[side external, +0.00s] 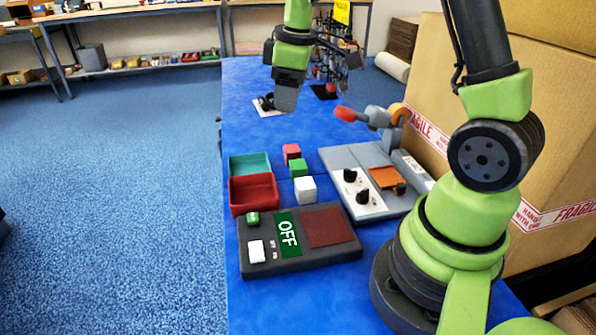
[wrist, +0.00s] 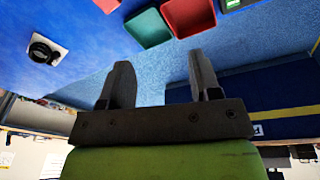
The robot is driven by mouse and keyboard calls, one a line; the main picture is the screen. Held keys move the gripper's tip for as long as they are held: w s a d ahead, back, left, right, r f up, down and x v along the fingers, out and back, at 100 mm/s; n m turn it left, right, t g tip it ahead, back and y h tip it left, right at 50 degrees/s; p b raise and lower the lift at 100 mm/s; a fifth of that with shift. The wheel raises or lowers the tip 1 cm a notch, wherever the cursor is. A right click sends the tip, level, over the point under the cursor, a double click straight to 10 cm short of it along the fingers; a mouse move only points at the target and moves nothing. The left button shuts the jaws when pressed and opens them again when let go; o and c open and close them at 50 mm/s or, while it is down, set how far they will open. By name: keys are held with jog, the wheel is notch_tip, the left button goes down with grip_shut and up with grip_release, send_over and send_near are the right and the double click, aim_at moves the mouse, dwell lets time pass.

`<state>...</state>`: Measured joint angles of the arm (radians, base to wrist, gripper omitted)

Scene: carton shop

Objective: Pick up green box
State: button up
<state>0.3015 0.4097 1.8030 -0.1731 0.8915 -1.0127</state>
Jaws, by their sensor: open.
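The green box (side external: 298,167) is a small cube on the blue table in the side external view. It sits between a red cube (side external: 291,153) behind it and a white cube (side external: 305,189) in front of it. My gripper (side external: 285,100) is raised over the far part of the table, well beyond the green box. In the wrist view my gripper (wrist: 161,75) has its two fingers wide apart with nothing between them. I cannot see the green box in the wrist view.
A teal tray (side external: 236,162) and a red tray (side external: 274,193) lie left of the cubes. A dark panel marked OFF (side external: 329,258) is in front. A grey device with black knobs (side external: 374,208) stands right. Large cartons (side external: 540,120) border the right side.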

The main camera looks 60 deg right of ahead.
jog(key=w+d+f+n+g, duration=0.25)
jog(key=d+f, duration=0.25)
jog(key=f, duration=0.4)
send_over(298, 164)
jog(key=shift+n+t, duration=0.25)
jog(key=shift+n, duration=0.2)
notch_tip(298, 164, down, 5)
jog(key=shift+w+r, duration=0.1)
notch_tip(298, 164, down, 6)
jog(key=c, duration=0.7)
